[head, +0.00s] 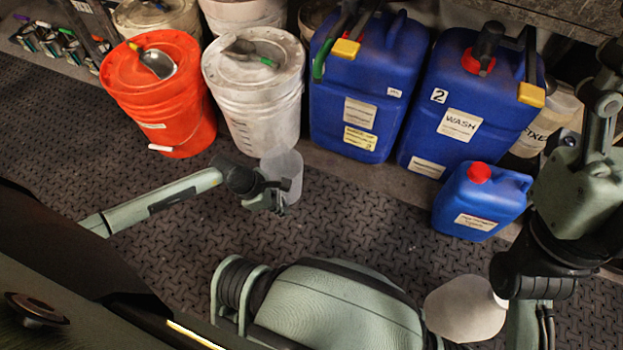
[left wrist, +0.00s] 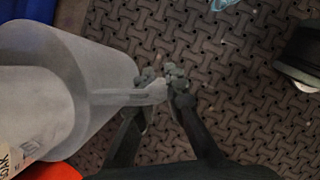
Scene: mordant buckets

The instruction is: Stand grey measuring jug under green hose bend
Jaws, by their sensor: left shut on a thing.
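The grey measuring jug (head: 290,172) is translucent and looks roughly upright in front of the white bucket. My left gripper (head: 272,195) is shut on its handle side. In the left wrist view the jug (left wrist: 95,65) fills the left side, and the fingertips (left wrist: 165,88) close on its handle. I cannot tell whether its base touches the floor. The green hose bend (head: 321,60) hangs at the front left of the left blue canister (head: 365,100), up and to the right of the jug. My right arm is at the right edge; its fingertips do not show.
A white bucket (head: 255,100) and an orange bucket (head: 160,100) stand behind the jug. A second blue canister (head: 470,110) and a small blue can (head: 480,205) stand to the right. The patterned floor (head: 355,215) before the left canister is clear.

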